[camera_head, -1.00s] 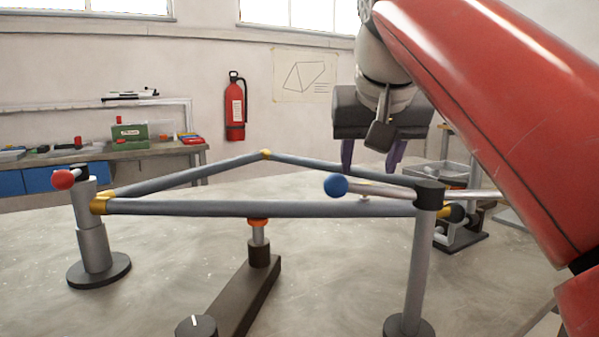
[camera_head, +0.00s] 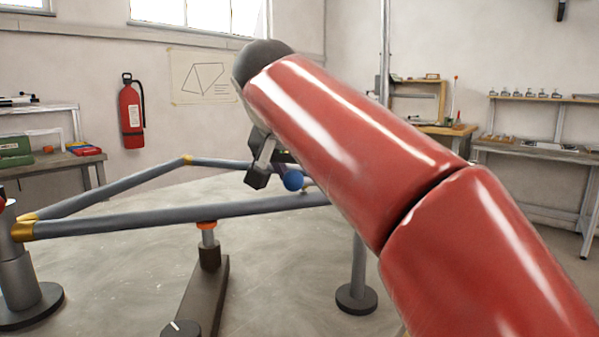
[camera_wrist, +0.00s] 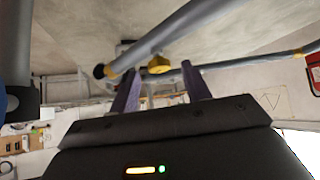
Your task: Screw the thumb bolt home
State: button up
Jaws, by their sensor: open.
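My gripper (camera_wrist: 161,68) is open in the wrist view, its two purple fingers apart. A yellow fitting (camera_wrist: 158,65) shows between the fingertips; I cannot tell whether they touch it. I cannot pick out the thumb bolt for certain. The grey tube frame (camera_head: 130,215) rests level over the bench in the head view, with yellow corners at the left and back; a tube (camera_wrist: 180,32) also crosses the wrist view.
A blue ball handle (camera_head: 292,180) shows beside my arm. A post stands at left (camera_head: 18,280) and another at right, on a round base (camera_head: 356,298). A dark support bar (camera_head: 205,295) with an orange-topped pin stands under the front tube. Bare benchtop (camera_head: 290,265) lies between.

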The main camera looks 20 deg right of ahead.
jog(key=shift+w+d+f, duration=0.1)
jog(key=shift+w+f, duration=0.05)
jog(key=shift+f, duration=0.05)
jog(key=c, duration=1)
jog(key=shift+m+h, duration=0.3)
jog(key=m+g, duration=0.1)
jog(key=m+h, duration=0.1)
jog(key=m+g+h, duration=0.1)
jog(key=m, duration=0.1)
jog(key=shift+w+a+g, duration=0.3)
jog(key=shift+w+a, duration=0.05)
jog(key=shift+w+a+m+g+h, duration=0.15)
jog(key=shift+m+g+h, duration=0.25)
jog(key=shift+m+g, duration=0.5)
jog(key=shift+w+m+g+h, duration=0.1)
jog(key=shift+m+g+h, duration=0.35)
jog(key=shift+m, duration=0.85)
